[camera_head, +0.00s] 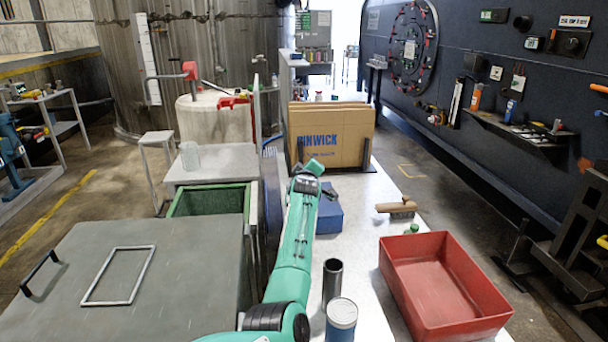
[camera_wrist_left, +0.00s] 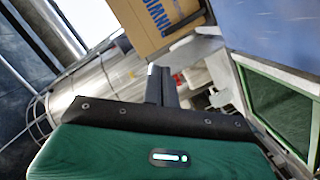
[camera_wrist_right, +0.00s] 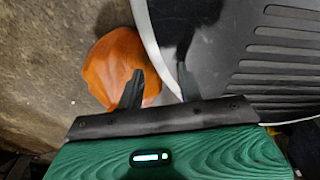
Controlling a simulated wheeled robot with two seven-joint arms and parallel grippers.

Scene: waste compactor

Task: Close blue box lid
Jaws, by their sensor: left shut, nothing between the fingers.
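A blue box (camera_head: 330,215) stands on the light table, just right of my teal left arm, which covers its left side. How its lid stands cannot be made out. A blue surface (camera_wrist_left: 285,35), likely part of the box, fills the upper right of the left wrist view. My left gripper (camera_wrist_left: 161,86) is shut and empty, its fingers together, near the box. In the head view the left hand is close to the box, but contact cannot be told. My right gripper (camera_wrist_right: 158,88) is open and empty, away from the table and outside the head view.
A cardboard box (camera_head: 335,135) stands behind the blue box. A red bin (camera_head: 440,290), dark metal cylinder (camera_head: 332,285), blue-white canister (camera_head: 341,320) and brown-handled brush (camera_head: 398,207) are nearer or to the right. A green bin (camera_head: 210,187) is at left. An orange object (camera_wrist_right: 105,60) lies below my right gripper.

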